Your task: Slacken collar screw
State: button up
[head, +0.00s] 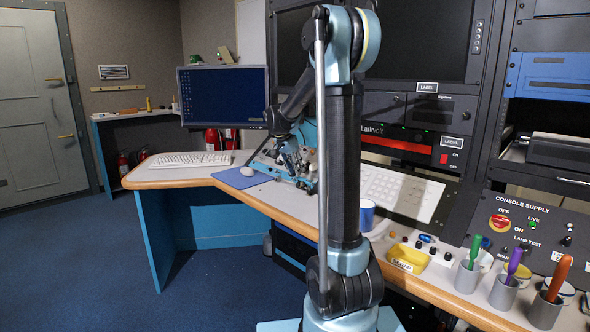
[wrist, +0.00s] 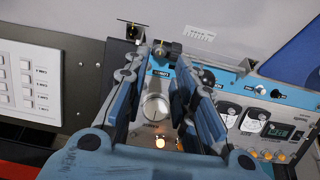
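My gripper (wrist: 161,62) reaches over a light-blue panel (wrist: 215,75) in the wrist view, with its two dark fingers apart and panel showing between them. A small dark fitting with a brass-coloured part (wrist: 168,48) lies at or just beyond the fingertips. It may be the collar screw, but it is too small to tell, and I cannot tell whether a finger touches it. A round silver knob (wrist: 155,107) shows between the fingers, closer to the palm. In the head view my gripper (head: 299,167) is over the desk, partly behind my arm, and the screw cannot be made out.
Gauges (wrist: 254,120) and lit orange buttons sit right of the fingers, and a white switch plate (wrist: 30,80) sits left.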

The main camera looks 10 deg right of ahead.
aim_at(302, 182)
jog(key=shift+x, duration=3.5)
grip_shut()
